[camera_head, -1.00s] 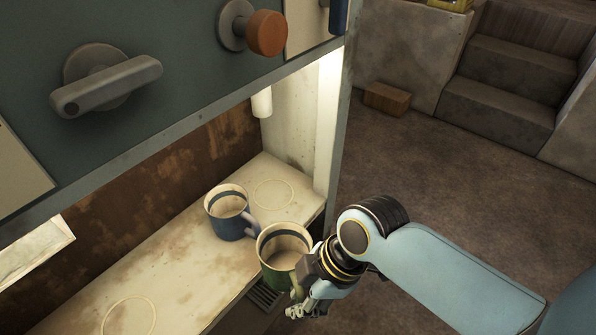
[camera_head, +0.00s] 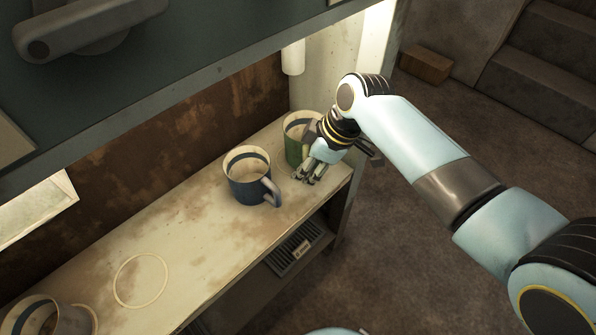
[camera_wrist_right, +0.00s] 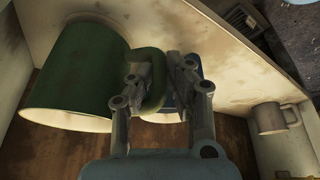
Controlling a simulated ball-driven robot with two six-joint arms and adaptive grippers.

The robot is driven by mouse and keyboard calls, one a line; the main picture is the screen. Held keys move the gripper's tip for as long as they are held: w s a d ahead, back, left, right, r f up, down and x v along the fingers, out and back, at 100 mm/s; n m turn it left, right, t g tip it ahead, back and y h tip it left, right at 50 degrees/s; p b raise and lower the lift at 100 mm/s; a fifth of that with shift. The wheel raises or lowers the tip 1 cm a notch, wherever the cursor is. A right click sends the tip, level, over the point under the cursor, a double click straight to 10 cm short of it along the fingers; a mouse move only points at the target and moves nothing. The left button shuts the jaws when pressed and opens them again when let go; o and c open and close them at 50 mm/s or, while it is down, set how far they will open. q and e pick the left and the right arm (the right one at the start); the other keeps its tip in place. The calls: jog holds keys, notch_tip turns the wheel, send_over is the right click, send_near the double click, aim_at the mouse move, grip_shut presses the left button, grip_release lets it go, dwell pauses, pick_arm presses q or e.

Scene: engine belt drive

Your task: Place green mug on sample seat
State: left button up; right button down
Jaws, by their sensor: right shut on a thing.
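The green mug (camera_head: 296,148) is upright at the far right end of the pale shelf (camera_head: 200,240), against the corner. My right gripper (camera_head: 312,175) is at its right front side. In the right wrist view, the green mug (camera_wrist_right: 75,75) fills the upper left, and my right gripper (camera_wrist_right: 160,65) is shut on its handle. I cannot tell whether the mug's base touches the shelf. The ring mark at that end is hidden, apart from perhaps a sliver by the mug. Another ring mark (camera_head: 140,280) lies bare at the near left. My left gripper is not in view.
A blue mug (camera_head: 250,177) stands just left of the green one, its handle toward the front. Another mug (camera_head: 45,317) stands at the lower left. A white post (camera_head: 293,58) hangs above the far corner. A dark grate (camera_head: 293,250) sits below the shelf's front edge.

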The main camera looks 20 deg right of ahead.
jog(key=shift+w+a, duration=0.25)
jog(key=shift+w, duration=0.65)
jog(key=shift+w+a, duration=0.1)
jog(key=shift+w, duration=0.3)
jog(key=shift+w+f, duration=0.1)
notch_tip(320, 180, down, 3)
jog(key=shift+f+b, duration=0.2)
jog(key=shift+b, duration=0.65)
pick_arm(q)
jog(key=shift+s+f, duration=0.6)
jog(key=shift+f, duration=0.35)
pick_arm(e)
jog(key=c, duration=1.3)
grip_release()
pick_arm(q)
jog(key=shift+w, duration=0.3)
pick_arm(e)
jog(key=shift+o, duration=0.2)
